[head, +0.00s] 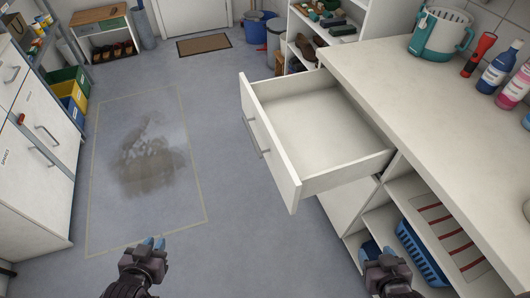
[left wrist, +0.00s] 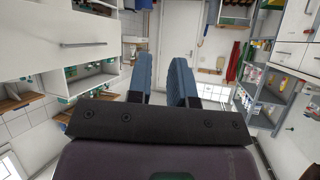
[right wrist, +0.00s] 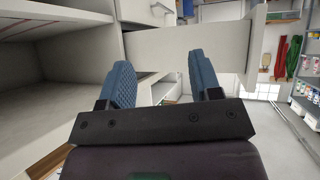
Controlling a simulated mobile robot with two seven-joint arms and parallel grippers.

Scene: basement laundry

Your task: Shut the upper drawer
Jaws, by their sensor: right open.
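The upper drawer (head: 290,177) of the white counter unit stands pulled far out, and its inside looks empty. Its front carries a bar handle (head: 256,138). My right gripper (head: 379,252) is open and empty, low in the head view, nearer me than the drawer and beside the open shelves. The right wrist view shows the drawer's side (right wrist: 180,48) beyond the fingers, apart from them. My left gripper (head: 154,243) is over the floor, left of the drawer and away from it. Its fingers are a little apart with nothing between them.
The countertop (head: 400,75) holds a teal-and-white tub (head: 440,35), a red flashlight (head: 478,54) and bottles. Shelves under it hold a blue basket (head: 420,252). White cabinets (head: 40,145) stand at the left. The floor (head: 220,110) left of the drawer is clear.

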